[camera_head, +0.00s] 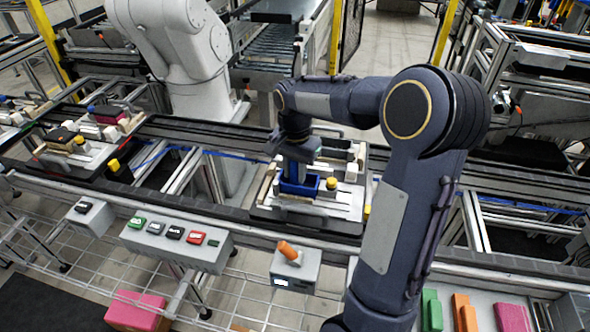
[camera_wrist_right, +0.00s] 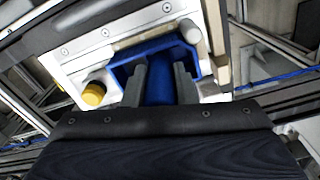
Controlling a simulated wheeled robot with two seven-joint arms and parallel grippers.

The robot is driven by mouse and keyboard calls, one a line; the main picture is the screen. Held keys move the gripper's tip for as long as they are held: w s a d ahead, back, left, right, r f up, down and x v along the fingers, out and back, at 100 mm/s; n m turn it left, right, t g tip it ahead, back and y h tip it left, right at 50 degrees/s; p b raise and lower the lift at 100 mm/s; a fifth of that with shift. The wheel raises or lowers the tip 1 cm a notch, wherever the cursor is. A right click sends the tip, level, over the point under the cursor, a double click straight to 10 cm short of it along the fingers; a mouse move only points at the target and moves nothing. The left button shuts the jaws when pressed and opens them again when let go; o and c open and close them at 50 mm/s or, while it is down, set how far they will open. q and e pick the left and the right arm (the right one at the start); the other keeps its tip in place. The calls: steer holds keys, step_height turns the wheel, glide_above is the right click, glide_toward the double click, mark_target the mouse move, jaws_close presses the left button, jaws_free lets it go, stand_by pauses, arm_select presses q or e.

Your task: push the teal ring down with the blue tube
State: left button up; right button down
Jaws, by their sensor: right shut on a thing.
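My right gripper (camera_head: 295,168) reaches down over the middle pallet fixture (camera_head: 342,212). In the right wrist view its two fingers (camera_wrist_right: 160,88) are shut on the blue tube (camera_wrist_right: 160,80), which sits between them. The tube is at a blue open-topped box (camera_wrist_right: 190,52) on the fixture, which also shows in the head view (camera_head: 311,189). I cannot tell how deep the tube sits in the box. I cannot make out the teal ring in either view. My left gripper is not in view.
A yellow knob (camera_wrist_right: 93,94) stands on the fixture close beside the blue box. Another loaded fixture (camera_head: 62,160) is on the rail at left. A button box (camera_head: 176,237) and a grey box with an orange switch (camera_head: 296,262) are in front of the rail.

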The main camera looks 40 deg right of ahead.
steer(key=shift+f, duration=0.15)
stand_by(0.4)
steer(key=shift+r+p, duration=3.4)
steer(key=shift+r, duration=0.7)
steer(key=shift+f, duration=0.1)
